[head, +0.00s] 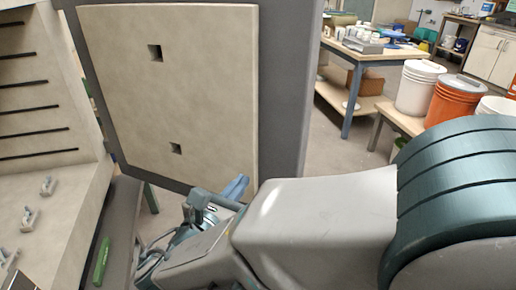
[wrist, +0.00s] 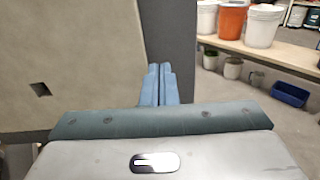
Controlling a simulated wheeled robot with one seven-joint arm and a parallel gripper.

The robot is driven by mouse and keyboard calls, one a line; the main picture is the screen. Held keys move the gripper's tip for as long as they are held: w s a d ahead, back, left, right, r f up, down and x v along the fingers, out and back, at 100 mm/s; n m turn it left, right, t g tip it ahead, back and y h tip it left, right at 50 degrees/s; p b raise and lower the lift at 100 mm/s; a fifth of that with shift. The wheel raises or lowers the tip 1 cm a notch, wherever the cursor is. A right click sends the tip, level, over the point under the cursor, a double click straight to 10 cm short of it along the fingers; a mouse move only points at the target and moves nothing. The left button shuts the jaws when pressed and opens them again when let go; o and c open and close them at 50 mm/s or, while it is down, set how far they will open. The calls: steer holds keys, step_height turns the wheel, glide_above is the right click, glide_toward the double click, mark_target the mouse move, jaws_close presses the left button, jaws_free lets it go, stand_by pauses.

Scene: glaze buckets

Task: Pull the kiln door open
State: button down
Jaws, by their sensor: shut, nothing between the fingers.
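The kiln door (head: 170,90) stands swung open, its pale inner lining with two square holes facing me and its grey edge on the right. The kiln chamber (head: 40,110) shows at the left with dark slots in its pale wall. My gripper (head: 236,188) is shut and empty at the lower edge of the door. In the wrist view my gripper's blue fingers (wrist: 158,84) are together in front of the door's grey border (wrist: 168,40); I cannot tell whether they touch it. The door handle is not in sight.
A green object (head: 102,262) lies on the ledge below the chamber. Small kiln props (head: 30,217) stand inside it. Buckets, such as an orange one (head: 455,100), stand on a bench at the right. A work table (head: 350,55) is behind. Open floor (head: 330,135) lies right of the door.

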steer(key=a, duration=0.1)
glide_toward(264, 140)
steer(key=shift+n+t, duration=0.3)
steer(key=shift+n, duration=0.1)
steer(key=x, duration=0.6)
steer(key=shift+w+d+f+b, duration=0.2)
steer(key=shift+w+b, duration=0.1)
steer(key=shift+w, duration=0.05)
